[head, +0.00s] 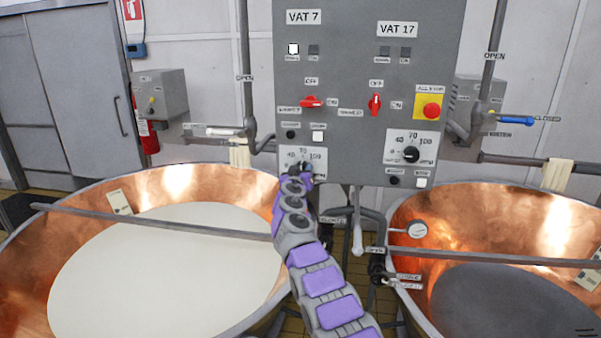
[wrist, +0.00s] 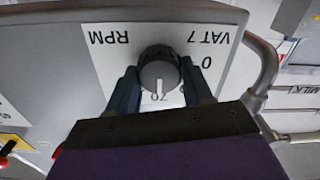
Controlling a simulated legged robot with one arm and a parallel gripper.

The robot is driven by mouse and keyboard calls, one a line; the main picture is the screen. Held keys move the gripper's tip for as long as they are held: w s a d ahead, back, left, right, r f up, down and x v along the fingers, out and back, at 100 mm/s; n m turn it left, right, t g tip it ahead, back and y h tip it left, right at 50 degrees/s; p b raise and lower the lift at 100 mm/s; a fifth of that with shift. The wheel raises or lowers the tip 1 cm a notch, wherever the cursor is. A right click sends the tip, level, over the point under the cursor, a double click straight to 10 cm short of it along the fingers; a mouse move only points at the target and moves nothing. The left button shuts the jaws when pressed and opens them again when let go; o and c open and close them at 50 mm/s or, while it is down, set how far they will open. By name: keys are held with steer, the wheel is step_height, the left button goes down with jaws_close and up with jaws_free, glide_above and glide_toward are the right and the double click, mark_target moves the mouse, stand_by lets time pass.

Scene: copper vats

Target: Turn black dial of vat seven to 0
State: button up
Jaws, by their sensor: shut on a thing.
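The vat seven dial plate (head: 290,155), with 40, 70 and 100 printed on it, is at the bottom left of the grey panel in the head view. My gripper (head: 302,176) is in front of it and hides the dial there. In the wrist view, where the writing is upside down, the round dark dial (wrist: 158,62) sits between the two fingers of my gripper (wrist: 160,78), which is shut on it. The white mark on the dial points down toward the 70. The printed 0 (wrist: 207,62) is to the right of the dial, beside the right finger.
The VAT 17 dial (head: 411,155) and a red all-stop button (head: 431,110) are on the panel's right. The red VAT 7 switch (head: 312,102) is above my gripper. Copper vats stand left (head: 180,180) and right (head: 540,225). A pipe (wrist: 262,70) runs beside the panel.

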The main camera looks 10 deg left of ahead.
steer(key=shift+a, duration=0.1)
steer(key=shift+c, duration=1.1)
steer(key=shift+n, duration=0.4)
steer(key=shift+a+f+n+p, duration=0.1)
steer(key=shift+n+p, duration=0.05)
steer(key=shift+n, duration=2.7)
steer(key=shift+a+f+n+p, duration=0.1)
steer(key=shift+f+n+p, duration=0.05)
steer(key=shift+n, duration=2.75)
steer(key=shift+f+n+p, duration=0.1)
steer(key=shift+n+p, duration=0.05)
steer(key=shift+n, duration=2.7)
steer(key=shift+f, duration=0.1)
